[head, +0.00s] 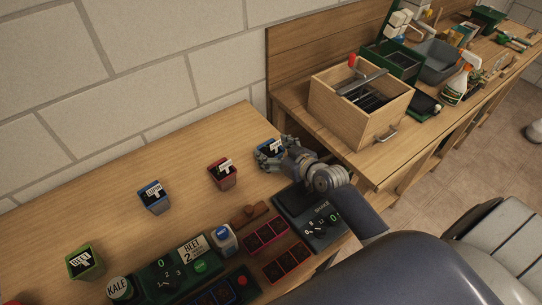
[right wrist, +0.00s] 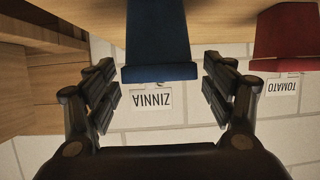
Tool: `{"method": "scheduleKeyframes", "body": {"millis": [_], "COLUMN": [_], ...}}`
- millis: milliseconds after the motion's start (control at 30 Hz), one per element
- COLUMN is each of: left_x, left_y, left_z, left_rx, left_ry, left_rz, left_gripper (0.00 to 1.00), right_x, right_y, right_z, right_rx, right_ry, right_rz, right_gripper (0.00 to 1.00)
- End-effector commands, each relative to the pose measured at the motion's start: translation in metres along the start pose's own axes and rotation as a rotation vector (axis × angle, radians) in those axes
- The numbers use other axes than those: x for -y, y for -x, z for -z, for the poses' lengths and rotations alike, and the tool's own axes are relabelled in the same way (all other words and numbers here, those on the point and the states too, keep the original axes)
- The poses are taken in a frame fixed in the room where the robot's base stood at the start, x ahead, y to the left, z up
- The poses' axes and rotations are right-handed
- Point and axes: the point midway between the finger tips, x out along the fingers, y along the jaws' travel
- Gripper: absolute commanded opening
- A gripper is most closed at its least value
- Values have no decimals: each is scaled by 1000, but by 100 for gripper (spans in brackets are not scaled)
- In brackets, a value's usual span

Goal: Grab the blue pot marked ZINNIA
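The blue pot marked ZINNIA (right wrist: 160,50) is in the middle of the right wrist view, upside down there, with its white label (right wrist: 152,102) between my fingers. In the head view the blue pot (head: 270,147) stands near the right end of the wooden bench, partly hidden by my right gripper (head: 268,152). My right gripper (right wrist: 160,88) is open, with one finger on each side of the pot. A narrow gap shows between each finger and the pot. My left gripper is not in view.
A red pot marked TOMATO (head: 223,176) stands left of the blue pot; another blue pot (head: 154,197) and a green pot marked BEET (head: 85,263) stand farther left. A wooden box (head: 351,119) is right.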

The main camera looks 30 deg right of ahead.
Motion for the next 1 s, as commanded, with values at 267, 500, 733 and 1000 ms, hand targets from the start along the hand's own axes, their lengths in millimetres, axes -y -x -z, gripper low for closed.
{"method": "scheduleKeyframes", "body": {"millis": [267, 500, 733, 1000], "left_x": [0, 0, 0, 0], "left_y": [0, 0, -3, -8], "left_z": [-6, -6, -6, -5], "left_rx": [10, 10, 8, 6], "left_ry": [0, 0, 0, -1], "left_rz": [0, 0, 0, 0], "left_gripper": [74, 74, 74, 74], "right_x": [0, 0, 0, 0], "right_y": [0, 1, 14, 33], "right_z": [1, 3, 36, 81], "right_rx": [-1, -2, -7, -5], "right_ry": [0, 0, 3, 4], "right_rz": [0, 0, 0, 0], "right_gripper": [28, 28, 28, 28]}}
